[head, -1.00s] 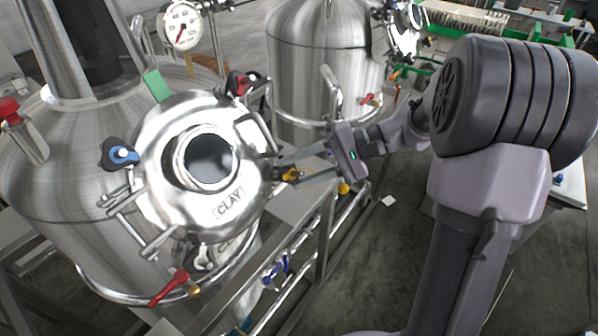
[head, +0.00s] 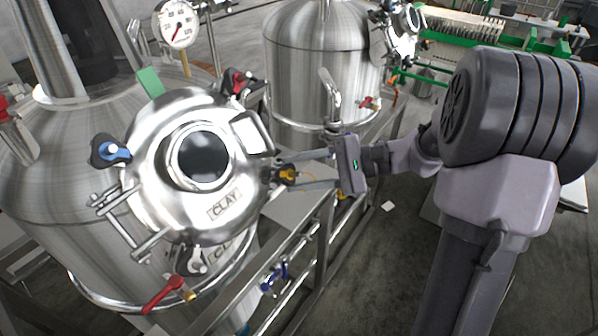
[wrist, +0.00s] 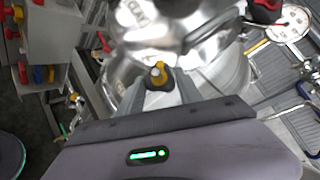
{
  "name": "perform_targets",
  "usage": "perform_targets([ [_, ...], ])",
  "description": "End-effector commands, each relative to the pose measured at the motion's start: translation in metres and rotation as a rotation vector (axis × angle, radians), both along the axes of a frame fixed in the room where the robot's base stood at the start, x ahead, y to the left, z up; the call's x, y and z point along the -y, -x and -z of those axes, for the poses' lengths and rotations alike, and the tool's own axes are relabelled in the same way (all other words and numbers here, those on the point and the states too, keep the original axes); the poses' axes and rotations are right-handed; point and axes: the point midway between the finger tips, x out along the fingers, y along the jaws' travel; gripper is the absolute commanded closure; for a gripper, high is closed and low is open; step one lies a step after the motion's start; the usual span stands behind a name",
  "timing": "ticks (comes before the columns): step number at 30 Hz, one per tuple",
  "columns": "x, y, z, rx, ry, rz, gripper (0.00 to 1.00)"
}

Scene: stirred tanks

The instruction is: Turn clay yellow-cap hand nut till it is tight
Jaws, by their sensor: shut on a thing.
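The steel manway lid marked CLAY (head: 160,165) closes the near tank at the left of the head view. The yellow-cap hand nut (head: 287,175) sits at the lid's right edge. It also shows in the wrist view (wrist: 158,74), yellow on a dark body. My gripper (head: 284,174) reaches in from the right and is shut on this nut, one finger on each side. In the wrist view my gripper (wrist: 160,86) has the nut between its fingertips. The fingers hide part of the nut's body, and I cannot see its thread.
A blue-cap nut (head: 112,151) is at the lid's left and a red-cap nut (head: 236,80) at its top. A red-handled valve (head: 168,292) is below. A second tank (head: 318,70) stands behind. A steel frame rail (head: 300,240) runs under my gripper.

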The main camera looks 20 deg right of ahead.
Motion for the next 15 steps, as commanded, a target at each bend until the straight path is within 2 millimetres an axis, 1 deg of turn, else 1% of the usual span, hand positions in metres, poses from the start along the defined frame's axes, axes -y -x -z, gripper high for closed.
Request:
perform_targets([
  [5, -0.0001, 0.0, -0.0003, 0.0, 0.0, 0.0, 0.98],
  [6, -0.0001, 0.0, -0.0003, 0.0, 0.0, 0.0, 0.56],
  [8, -0.0001, 0.0, -0.0003, 0.001, 0.0, 0.0, 0.44],
  [9, 0.0, -0.0001, -0.0002, 0.001, 0.0, 0.0, 0.36],
  [15, 0.0, 0.0, -0.0001, 0.0, 0.001, -0.001, 0.36],
])
